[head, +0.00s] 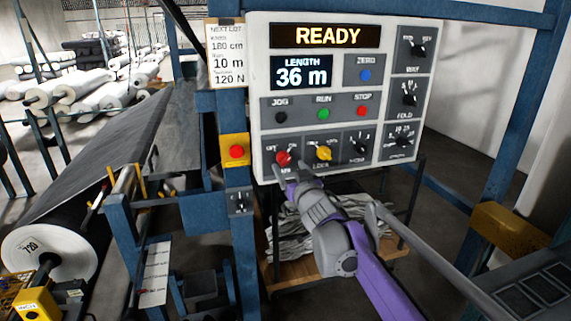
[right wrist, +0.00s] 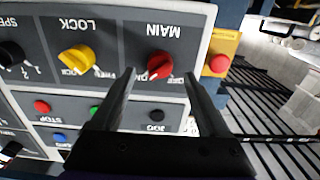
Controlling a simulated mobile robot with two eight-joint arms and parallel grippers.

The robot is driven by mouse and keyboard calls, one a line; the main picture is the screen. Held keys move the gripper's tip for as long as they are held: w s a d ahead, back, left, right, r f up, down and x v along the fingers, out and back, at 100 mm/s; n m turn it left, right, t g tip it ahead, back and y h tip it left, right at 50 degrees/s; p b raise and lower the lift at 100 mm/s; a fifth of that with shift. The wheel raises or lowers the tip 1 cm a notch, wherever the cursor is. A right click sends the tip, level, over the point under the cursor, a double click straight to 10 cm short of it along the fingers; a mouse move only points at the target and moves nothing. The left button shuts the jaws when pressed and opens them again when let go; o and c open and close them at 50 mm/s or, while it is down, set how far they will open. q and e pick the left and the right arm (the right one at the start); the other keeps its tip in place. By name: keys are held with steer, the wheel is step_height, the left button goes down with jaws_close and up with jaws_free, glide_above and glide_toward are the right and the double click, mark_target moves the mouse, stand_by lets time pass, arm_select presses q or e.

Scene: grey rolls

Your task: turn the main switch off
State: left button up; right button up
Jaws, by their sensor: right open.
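The main switch is a red rotary knob (head: 284,157) at the lower left of the control panel (head: 384,171). In the right wrist view, which is upside down, the red knob (right wrist: 160,65) sits beside the word MAIN. Its pale mark appears to point down and left there; the small position labels are hard to read. My right gripper (head: 289,174) is just in front of the knob in the head view. In the right wrist view its fingers (right wrist: 159,76) are open, one to each side of the knob, with nothing held. Contact cannot be told. My left gripper is not in view.
A yellow lock knob (head: 324,153) is close beside the main switch. A red button on a yellow box (head: 236,151) is to the left. Run (head: 323,114) and stop (head: 361,111) buttons are above. The display (head: 311,36) reads READY. A blue post (head: 243,255) stands left of my arm.

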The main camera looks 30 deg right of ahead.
mark_target(286, 163)
steer(key=shift+x, duration=1.95)
jaws_close()
